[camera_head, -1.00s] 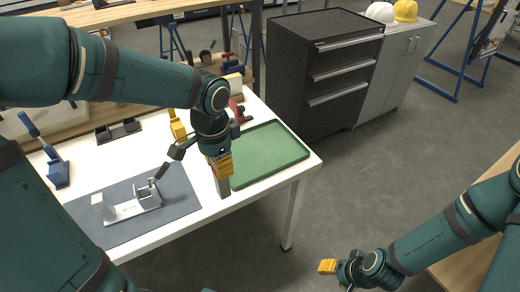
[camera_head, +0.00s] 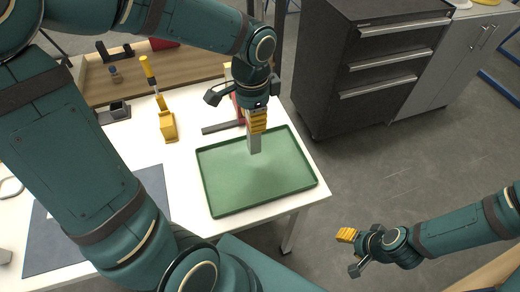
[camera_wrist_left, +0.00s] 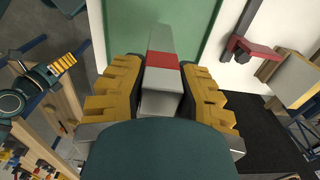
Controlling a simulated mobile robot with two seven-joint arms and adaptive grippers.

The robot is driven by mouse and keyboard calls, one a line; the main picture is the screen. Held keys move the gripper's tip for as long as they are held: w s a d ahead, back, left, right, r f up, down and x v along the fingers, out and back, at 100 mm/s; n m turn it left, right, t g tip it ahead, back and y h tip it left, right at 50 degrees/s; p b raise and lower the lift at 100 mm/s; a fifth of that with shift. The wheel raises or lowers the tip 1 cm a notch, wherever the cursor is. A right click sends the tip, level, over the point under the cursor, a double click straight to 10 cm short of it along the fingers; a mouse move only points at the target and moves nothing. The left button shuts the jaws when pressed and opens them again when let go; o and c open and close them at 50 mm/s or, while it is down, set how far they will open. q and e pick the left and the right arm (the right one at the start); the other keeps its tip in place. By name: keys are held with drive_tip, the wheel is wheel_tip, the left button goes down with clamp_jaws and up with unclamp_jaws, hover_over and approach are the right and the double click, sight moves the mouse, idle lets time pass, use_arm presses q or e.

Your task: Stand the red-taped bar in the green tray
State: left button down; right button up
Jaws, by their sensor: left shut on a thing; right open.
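The bar is grey metal with a band of red tape, seen in the left wrist view (camera_wrist_left: 163,60) between yellow finger pads. In the head view the bar (camera_head: 254,144) hangs upright below my left gripper (camera_head: 257,122), which is shut on it. The bar's lower end is over the back part of the green tray (camera_head: 225,207); I cannot tell if it touches the floor of the tray. The tray lies flat and looks empty. My right gripper (camera_head: 351,248) is open and empty, over the floor to the right of the table.
A yellow-handled tool (camera_head: 166,122) stands on the white table left of the tray. A red and grey clamp (camera_head: 225,126) lies close behind the tray. A blue-grey mat (camera_head: 60,240) is at the left. A black drawer cabinet (camera_head: 345,100) stands behind right.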

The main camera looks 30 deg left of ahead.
sight(253, 142)
use_arm(q)
drive_tip(key=f, duration=0.3)
drive_tip(key=shift+s+b, duration=0.2)
drive_tip(key=shift+b, duration=0.2)
drive_tip(key=shift+f+b, duration=0.9)
drive_tip(key=shift+f, duration=2)
drive_tip(key=shift+f, duration=0.2)
drive_tip(key=c, duration=0.8)
unclamp_jaws()
drive_tip(key=shift+r, duration=0.1)
drive_tip(key=shift+r, duration=0.25)
wheel_tip(253, 142, up, 12)
drive_tip(key=p, duration=0.3)
drive_tip(key=shift+f+p, duration=0.1)
drive_tip(key=shift+p, duration=0.25)
